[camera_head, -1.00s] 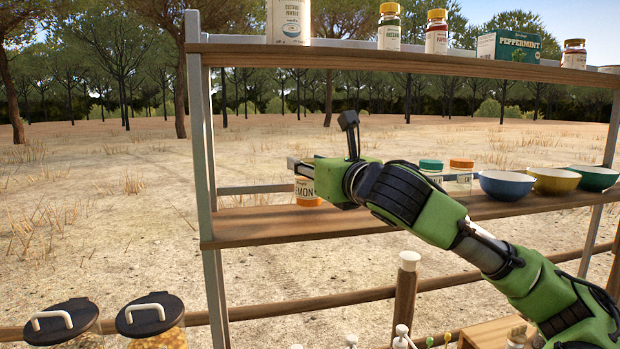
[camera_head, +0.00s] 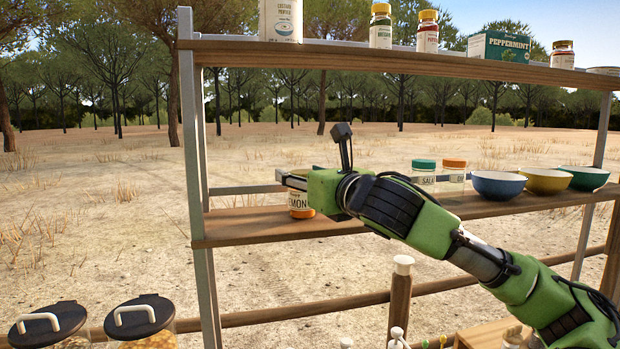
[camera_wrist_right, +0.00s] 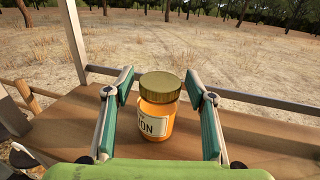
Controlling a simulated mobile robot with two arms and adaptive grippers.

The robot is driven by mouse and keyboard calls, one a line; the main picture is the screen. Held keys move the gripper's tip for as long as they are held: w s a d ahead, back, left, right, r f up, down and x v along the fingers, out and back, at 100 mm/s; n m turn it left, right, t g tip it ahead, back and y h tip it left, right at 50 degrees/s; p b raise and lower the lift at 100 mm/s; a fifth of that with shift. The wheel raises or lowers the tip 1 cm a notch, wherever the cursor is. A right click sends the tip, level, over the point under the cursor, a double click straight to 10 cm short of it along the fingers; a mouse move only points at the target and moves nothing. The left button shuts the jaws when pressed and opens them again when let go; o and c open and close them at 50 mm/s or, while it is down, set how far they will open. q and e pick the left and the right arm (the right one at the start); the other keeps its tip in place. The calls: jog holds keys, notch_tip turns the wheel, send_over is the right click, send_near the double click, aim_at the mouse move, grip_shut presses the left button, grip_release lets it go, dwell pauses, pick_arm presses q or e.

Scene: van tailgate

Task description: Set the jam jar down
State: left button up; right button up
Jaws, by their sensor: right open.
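The jam jar (camera_head: 299,201) has orange contents, a gold lid and a cream label ending in "MON". It stands upright on the left part of the middle wooden shelf (camera_head: 240,226). In the right wrist view the jar (camera_wrist_right: 157,108) stands between the two fingers of my right gripper (camera_wrist_right: 160,95), with a gap on each side. The right gripper is open and around the jar without touching it. In the head view the right gripper (camera_head: 290,180) hides the jar's top. My left gripper is not in view.
Two spice jars (camera_head: 424,172) with green and orange lids stand farther right on the same shelf, beside blue (camera_head: 498,186), yellow and green bowls. The upper shelf (camera_head: 400,60) holds tins, jars and a peppermint box (camera_head: 498,46). Two lidded canisters (camera_head: 140,318) stand at the lower left.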

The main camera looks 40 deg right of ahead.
jog(key=shift+s+f+b, duration=0.1)
jog(key=shift+s+b, duration=0.1)
jog(key=shift+b, duration=0.2)
jog(key=b+v, duration=0.4)
jog(key=shift+s+a+f+b, duration=0.1)
jog(key=shift+s+f+b, duration=0.1)
jog(key=shift+s+b, duration=0.1)
jog(key=b+v, duration=0.3)
jog(key=v, duration=0.4)
jog(key=shift+r, duration=0.35)
jog(key=shift+w, duration=0.15)
